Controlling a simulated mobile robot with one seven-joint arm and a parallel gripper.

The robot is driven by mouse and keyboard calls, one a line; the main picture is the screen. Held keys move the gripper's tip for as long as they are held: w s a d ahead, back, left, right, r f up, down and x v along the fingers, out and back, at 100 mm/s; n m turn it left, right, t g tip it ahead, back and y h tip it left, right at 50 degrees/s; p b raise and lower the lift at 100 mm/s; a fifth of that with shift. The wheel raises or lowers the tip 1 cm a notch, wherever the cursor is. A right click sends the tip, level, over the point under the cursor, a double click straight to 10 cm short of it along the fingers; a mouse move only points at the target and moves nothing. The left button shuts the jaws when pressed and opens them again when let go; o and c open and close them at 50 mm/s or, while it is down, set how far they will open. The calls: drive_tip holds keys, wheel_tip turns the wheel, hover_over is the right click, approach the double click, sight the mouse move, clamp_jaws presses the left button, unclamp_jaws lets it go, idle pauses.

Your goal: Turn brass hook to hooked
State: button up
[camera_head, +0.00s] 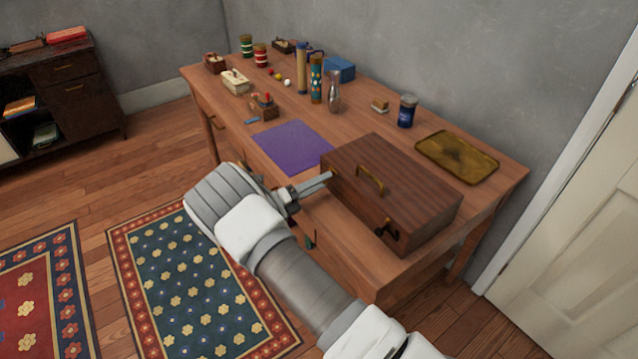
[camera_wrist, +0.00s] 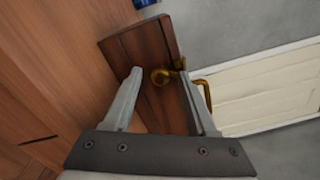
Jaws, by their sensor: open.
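A dark wooden case (camera_head: 408,185) lies on the table, with a brass handle (camera_head: 370,180) on it. The handle also shows in the wrist view (camera_wrist: 207,88), behind my right finger. I cannot tell the hook's exact turn. Contact cannot be made out.
A small dark fitting (camera_head: 387,231) is on the case's front right. A brass tray (camera_head: 457,157) and a blue jar (camera_head: 407,110) stand behind the case. A purple mat (camera_head: 292,147) lies to the left. Bottles and small boxes crowd the table's far end.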

drive_tip(key=v, duration=1.7)
drive_tip(key=shift+s+a, duration=0.2)
drive_tip(key=s+d+r+m+g+y+p, duration=0.25)
drive_tip(key=d+r+m+g, duration=0.25)
drive_tip(key=d+r+m, duration=0.5)
drive_tip(key=s+d+r+m+g+y+p, duration=0.2)
drive_tip(key=d+r+m+g+y, duration=0.2)
drive_tip(key=d+r+m, duration=0.6)
drive_tip(key=s+d+r+m+t+y+p, duration=0.2)
drive_tip(key=s+d+r+m+y, duration=0.1)
drive_tip(key=s+r+m, duration=0.5)
drive_tip(key=s+d+r+m+t+y+p, duration=0.2)
drive_tip(key=s+r+m+y, duration=0.3)
drive_tip(key=s+r+m, duration=0.3)
drive_tip(key=s+d+m, duration=0.1)
drive_tip(key=s+m, duration=0.1)
drive_tip(key=s, duration=0.2)
drive_tip(key=shift+s+d+t+p, duration=0.3)
drive_tip(key=shift+d+p, duration=0.05)
drive_tip(key=shift+d+y, duration=0.1)
drive_tip(key=shift+y, duration=0.15)
